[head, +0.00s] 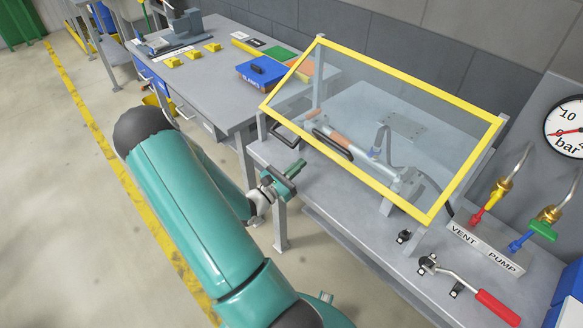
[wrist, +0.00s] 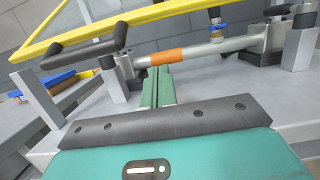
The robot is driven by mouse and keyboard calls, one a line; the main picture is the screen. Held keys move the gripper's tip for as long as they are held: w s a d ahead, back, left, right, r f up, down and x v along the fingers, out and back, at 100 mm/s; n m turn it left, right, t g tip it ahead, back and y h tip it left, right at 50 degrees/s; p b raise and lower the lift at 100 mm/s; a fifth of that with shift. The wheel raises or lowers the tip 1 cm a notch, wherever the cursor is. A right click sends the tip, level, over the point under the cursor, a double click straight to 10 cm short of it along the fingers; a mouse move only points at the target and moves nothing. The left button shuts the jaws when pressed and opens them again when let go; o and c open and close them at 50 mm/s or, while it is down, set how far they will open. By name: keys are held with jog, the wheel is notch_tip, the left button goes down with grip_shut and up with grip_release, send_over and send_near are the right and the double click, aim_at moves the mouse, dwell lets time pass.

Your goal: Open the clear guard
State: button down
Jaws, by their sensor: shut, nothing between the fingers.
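The clear guard (head: 412,82) is a see-through panel in a yellow frame. It lies sloping over a metal cylinder assembly (head: 350,148) on the grey bench. My gripper (head: 294,168) is shut and empty, just in front of the bench's left end and below the guard's front edge. In the wrist view its green fingers (wrist: 157,84) point toward the orange-banded cylinder, right of the handle bar.
A pressure gauge (head: 568,127), vent and pump valves and a red-handled lever (head: 497,308) stand at the right. Grey posts (wrist: 38,97) rise near my gripper. Another bench (head: 205,75) with a blue box (head: 262,73) stands behind left. Floor at left is clear.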

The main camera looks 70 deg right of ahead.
jog(key=x, duration=0.5)
jog(key=shift+s+d, duration=0.1)
jog(key=shift+s, duration=0.1)
jog(key=shift+w+a+r, duration=0.15)
jog(key=shift+a+r, duration=0.1)
jog(key=shift+r, duration=0.35)
jog(key=shift+w+a+r, duration=0.15)
jog(key=shift+a+r, duration=0.15)
jog(key=shift+r, duration=0.3)
jog(key=shift+w+a+r, duration=0.15)
jog(key=shift+a+r, duration=0.1)
jog(key=shift+r, duration=0.35)
jog(key=shift+w+a+r, duration=0.1)
